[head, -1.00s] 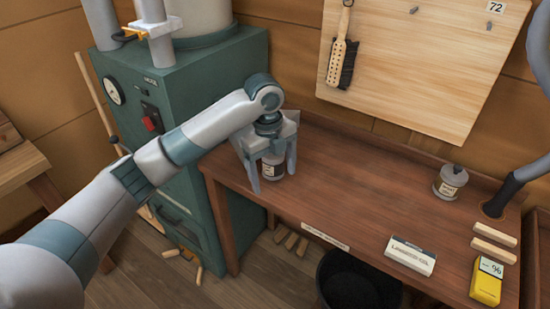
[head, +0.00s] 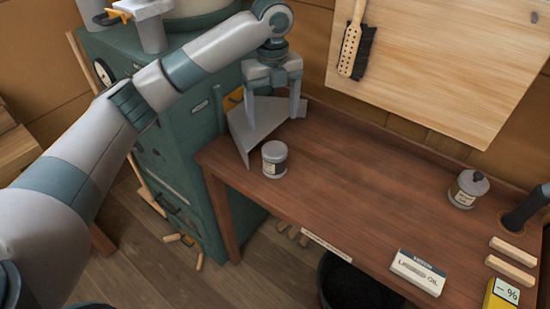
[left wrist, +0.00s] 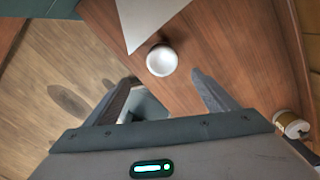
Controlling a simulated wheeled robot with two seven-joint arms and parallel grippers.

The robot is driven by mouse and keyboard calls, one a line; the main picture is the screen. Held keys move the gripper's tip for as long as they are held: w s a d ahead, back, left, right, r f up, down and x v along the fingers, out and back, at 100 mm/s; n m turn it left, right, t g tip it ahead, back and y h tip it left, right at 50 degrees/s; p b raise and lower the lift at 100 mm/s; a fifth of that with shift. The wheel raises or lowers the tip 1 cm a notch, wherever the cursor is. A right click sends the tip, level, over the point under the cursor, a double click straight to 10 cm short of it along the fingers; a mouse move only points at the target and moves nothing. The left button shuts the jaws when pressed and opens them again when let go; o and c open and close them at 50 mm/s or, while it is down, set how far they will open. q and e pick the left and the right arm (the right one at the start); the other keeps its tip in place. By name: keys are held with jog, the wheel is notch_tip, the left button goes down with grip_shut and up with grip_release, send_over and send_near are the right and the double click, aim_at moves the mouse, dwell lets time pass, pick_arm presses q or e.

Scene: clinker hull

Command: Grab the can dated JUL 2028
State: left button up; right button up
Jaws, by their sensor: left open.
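A small grey can (head: 274,159) with a pale label stands upright near the left end of the workbench; it also shows from above, with a white lid, in the left wrist view (left wrist: 161,61). A second can (head: 467,188), with a knobbed lid, stands at the bench's right; it shows at the right edge of the left wrist view (left wrist: 291,124). The dates on both labels are too small to read. My left gripper (head: 272,115) is open and empty, fingers pointing down, above and behind the left can, apart from it. My right gripper is not in view.
A grey angled plate (head: 254,130) stands just behind the left can, close to my left gripper. A linseed oil box (head: 418,272), wooden strips (head: 512,257) and a yellow meter (head: 502,295) lie at the front right. The bench middle (head: 360,190) is clear. A green machine (head: 185,140) stands left.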

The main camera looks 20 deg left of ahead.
aim_at(274, 149)
pick_arm(q)
notch_tip(274, 149, down, 11)
jog(key=p, duration=0.4)
jog(key=shift+w+f, duration=0.1)
jog(key=shift+f, duration=0.6)
jog(key=shift+d+f+p, duration=0.1)
jog(key=shift+f+p, duration=0.55)
jog(key=shift+p, duration=0.1)
notch_tip(274, 149, down, 3)
jog(key=shift+p, duration=0.65)
jog(key=shift+f, duration=0.45)
